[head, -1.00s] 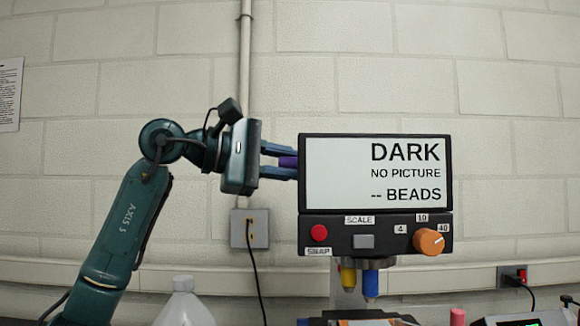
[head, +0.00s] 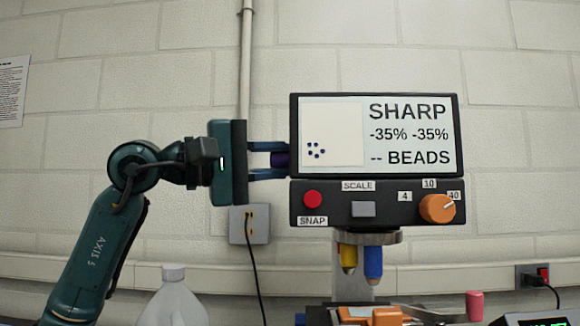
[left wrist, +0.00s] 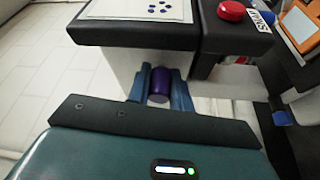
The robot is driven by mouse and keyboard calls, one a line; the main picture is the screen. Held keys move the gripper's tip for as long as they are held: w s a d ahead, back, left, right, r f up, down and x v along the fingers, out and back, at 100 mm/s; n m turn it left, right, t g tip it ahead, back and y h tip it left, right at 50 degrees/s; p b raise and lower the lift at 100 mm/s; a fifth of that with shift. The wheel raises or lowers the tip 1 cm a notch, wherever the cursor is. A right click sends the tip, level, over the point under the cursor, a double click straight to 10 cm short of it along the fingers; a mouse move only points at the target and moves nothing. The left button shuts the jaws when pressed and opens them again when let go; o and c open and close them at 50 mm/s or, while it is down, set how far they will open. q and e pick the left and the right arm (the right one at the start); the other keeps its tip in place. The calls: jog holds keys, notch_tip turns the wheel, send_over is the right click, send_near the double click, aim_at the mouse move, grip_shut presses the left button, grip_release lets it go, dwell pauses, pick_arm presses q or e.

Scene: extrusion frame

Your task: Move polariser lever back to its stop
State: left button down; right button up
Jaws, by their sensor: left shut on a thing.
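The polariser lever is a purple knob (head: 281,160) at the left side of the microscope's screen box; it also shows in the left wrist view (left wrist: 158,88). My left gripper (head: 278,160) is shut on it, one blue finger above and one below in the head view; the fingers also show in the left wrist view (left wrist: 160,88). The screen (head: 335,110) reads "SHARP", "-35% -35%" and "-- BEADS", with a pale square holding several dark blue dots. The lever's stop is not visible. My right gripper is not in view.
Below the screen, the panel has a red SNAP button (head: 312,199), a grey SCALE button (head: 363,209) and an orange dial (head: 437,208). Yellow (head: 348,258) and blue (head: 373,262) objectives hang beneath. A white jug (head: 173,298) stands at lower left. A wall outlet (head: 249,224) is behind.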

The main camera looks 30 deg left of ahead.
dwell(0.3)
pick_arm(q)
jog(key=c, duration=1.3)
grip_release()
jog(key=shift+o, duration=0.2)
jog(key=shift+r, duration=0.1)
notch_tip(320, 180, up, 10)
jog(key=p, duration=0.3)
jog(key=shift+p, duration=0.35)
